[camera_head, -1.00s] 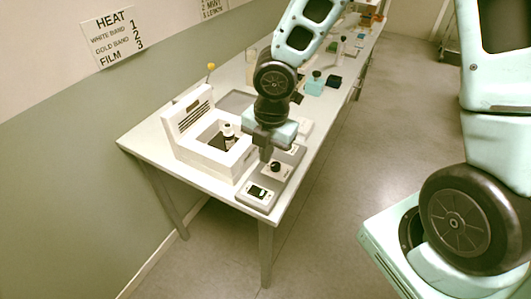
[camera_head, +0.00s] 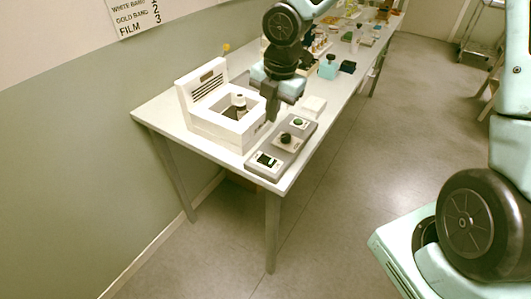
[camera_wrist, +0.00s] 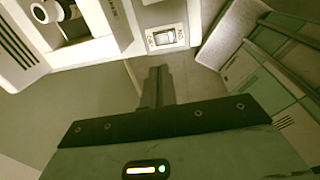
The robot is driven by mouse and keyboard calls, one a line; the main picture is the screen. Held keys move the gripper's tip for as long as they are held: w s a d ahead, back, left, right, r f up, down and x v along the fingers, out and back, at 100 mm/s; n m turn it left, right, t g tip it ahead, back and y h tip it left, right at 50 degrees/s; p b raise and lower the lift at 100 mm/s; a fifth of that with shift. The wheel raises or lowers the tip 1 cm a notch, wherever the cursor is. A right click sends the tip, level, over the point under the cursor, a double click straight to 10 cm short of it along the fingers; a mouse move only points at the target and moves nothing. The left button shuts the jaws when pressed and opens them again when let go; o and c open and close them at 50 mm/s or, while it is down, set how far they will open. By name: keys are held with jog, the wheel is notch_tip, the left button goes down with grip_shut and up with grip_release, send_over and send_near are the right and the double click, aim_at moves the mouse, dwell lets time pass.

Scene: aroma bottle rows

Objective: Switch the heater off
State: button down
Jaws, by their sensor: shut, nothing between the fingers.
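The heater (camera_head: 232,133) is a white open-topped box with a tall vented back, at the near end of the table. My gripper (camera_head: 272,118) is shut and empty, pointing down between heater and knob, apparently above the panel. In the wrist view the switch (camera_wrist: 165,37) lies beyond my fingertips (camera_wrist: 155,72).
A white pad (camera_head: 313,105) lies behind the panel. A wall sign (camera_head: 135,14) hangs at left. Floor right of the table (camera_head: 230,161) is clear.

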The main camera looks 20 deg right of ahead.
aim_at(264, 157)
jog(key=f, duration=0.4)
jog(key=w+f+b, duration=0.1)
jog(key=f, duration=0.4)
jog(key=a+f, duration=0.1)
jog(key=f, duration=0.4)
jog(key=shift+w, duration=0.3)
jog(key=shift+a+r, duration=0.1)
jog(key=shift+r, duration=0.05)
